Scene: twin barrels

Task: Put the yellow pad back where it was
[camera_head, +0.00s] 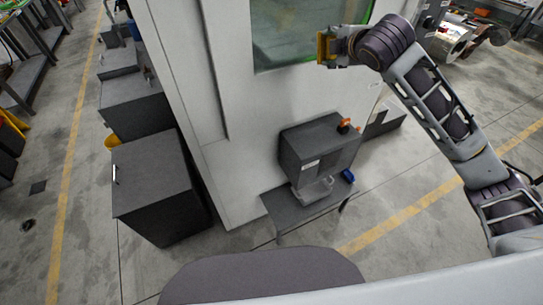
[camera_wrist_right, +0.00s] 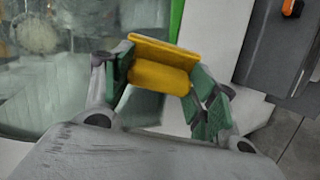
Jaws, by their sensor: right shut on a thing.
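The yellow pad (camera_wrist_right: 160,72) is in my right gripper (camera_wrist_right: 158,82), with one green-padded finger on each side of it. In the head view the yellow pad (camera_head: 322,47) shows at the end of my right gripper (camera_head: 328,47), raised in front of the window of a tall white cabinet. Whether the pad touches the window cannot be told. My left gripper is not in view.
The white cabinet (camera_head: 232,142) has a green-edged window (camera_head: 290,35). Below stands a dark grey machine (camera_head: 310,150) with an orange knob (camera_head: 344,125) on a small table (camera_head: 275,213). A dark cabinet (camera_head: 160,185) stands at left. Open floor lies at lower right.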

